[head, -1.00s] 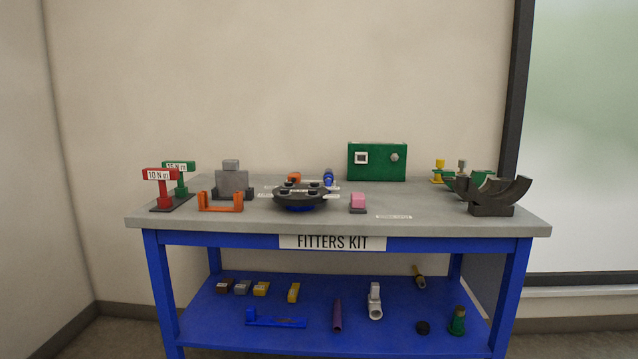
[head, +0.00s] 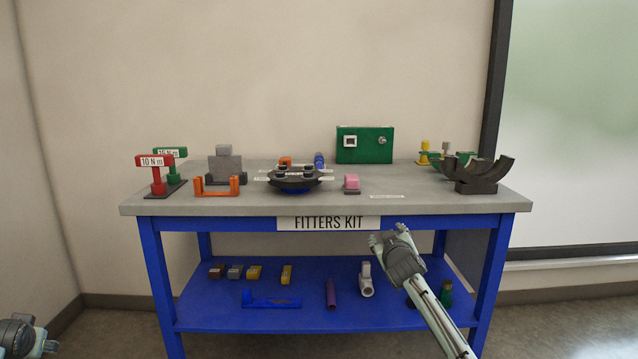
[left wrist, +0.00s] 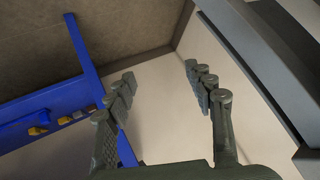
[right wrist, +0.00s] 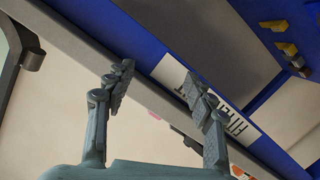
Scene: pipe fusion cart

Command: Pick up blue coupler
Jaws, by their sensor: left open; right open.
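A small blue upright piece (head: 319,160), which looks like the blue coupler, stands on the cart's top behind the dark round turntable (head: 294,180). Its lower part is partly hidden, and it is not made out in either wrist view. My right gripper (head: 388,236) is open and empty in front of the cart, below the top's front edge and right of the sign; its fingers also show in the right wrist view (right wrist: 160,75). My left gripper (head: 42,338) is at the bottom left corner, far from the cart; its open, empty fingers show in the left wrist view (left wrist: 160,75).
The grey top (head: 430,203) also bears red and green torque signs (head: 156,162), an orange bracket (head: 217,190), a pink block (head: 352,182), a green box (head: 365,145) and a dark curved cradle (head: 480,178). The blue lower shelf (head: 215,310) holds several parts. The top's front right is mostly clear.

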